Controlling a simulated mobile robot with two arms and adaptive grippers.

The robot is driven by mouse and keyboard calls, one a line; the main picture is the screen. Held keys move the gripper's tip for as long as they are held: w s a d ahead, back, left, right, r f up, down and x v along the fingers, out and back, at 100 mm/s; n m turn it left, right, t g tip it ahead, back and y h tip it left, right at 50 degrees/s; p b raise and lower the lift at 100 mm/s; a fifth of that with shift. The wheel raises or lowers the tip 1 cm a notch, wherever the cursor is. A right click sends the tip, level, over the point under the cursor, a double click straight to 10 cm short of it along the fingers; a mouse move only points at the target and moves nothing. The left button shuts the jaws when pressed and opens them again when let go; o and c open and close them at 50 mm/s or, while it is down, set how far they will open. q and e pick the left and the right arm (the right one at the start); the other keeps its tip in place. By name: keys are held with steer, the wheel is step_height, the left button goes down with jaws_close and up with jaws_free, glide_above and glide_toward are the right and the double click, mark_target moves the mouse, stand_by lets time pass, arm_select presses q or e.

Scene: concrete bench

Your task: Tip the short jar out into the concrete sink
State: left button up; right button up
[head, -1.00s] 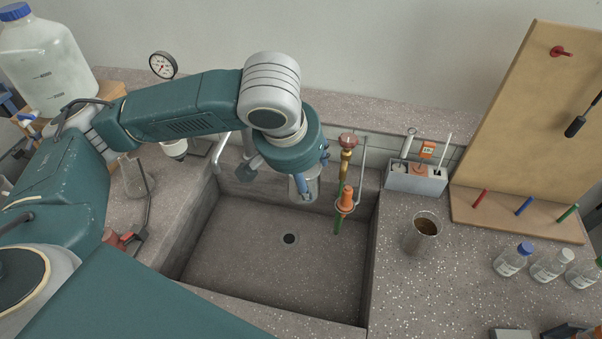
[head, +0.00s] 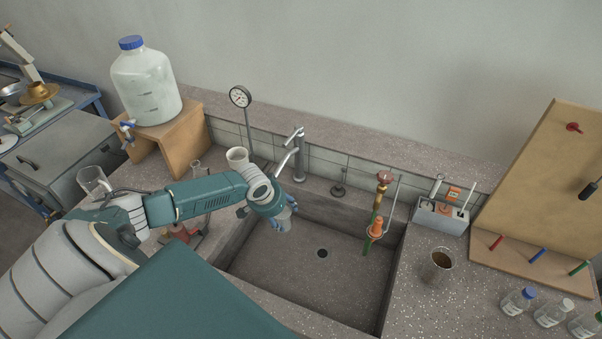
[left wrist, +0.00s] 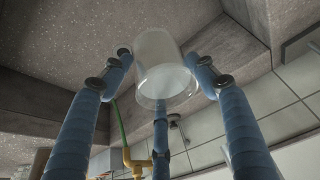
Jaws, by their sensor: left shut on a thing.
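My left gripper (head: 282,207) is shut on a clear glass jar (head: 286,219), over the back left part of the concrete sink (head: 290,272). In the left wrist view the blue fingers of the gripper (left wrist: 160,85) close around the jar (left wrist: 161,62) from several sides. The jar is see-through with a whitish look, and I cannot tell if anything is in it. Its exact tilt is hard to tell. The sink floor looks bare around its dark drain (head: 322,254). My right gripper is not in view.
A metal faucet (head: 299,150) stands behind the sink, and an orange-and-brass valve (head: 376,227) on its right side. A beaker of brown liquid (head: 441,262) and several bottles stand on the right counter.

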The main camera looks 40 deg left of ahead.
mark_target(290, 221)
arm_select(q)
steer(key=shift+s+a+f, duration=0.1)
steer(key=shift+s+f, duration=0.05)
steer(key=shift+d+f+y+p, duration=0.1)
steer(key=shift+d+y+p, duration=0.2)
steer(key=shift+d+y, duration=0.2)
steer(key=d+y, duration=0.3)
steer(key=shift+f+m+b, duration=0.1)
steer(key=shift+m+b, duration=0.3)
steer(key=shift+a, duration=0.1)
steer(key=d+y, duration=0.2)
steer(key=shift+w+d+m+y, duration=0.2)
steer(key=shift+d+m+y, duration=0.1)
steer(key=shift+d, duration=0.1)
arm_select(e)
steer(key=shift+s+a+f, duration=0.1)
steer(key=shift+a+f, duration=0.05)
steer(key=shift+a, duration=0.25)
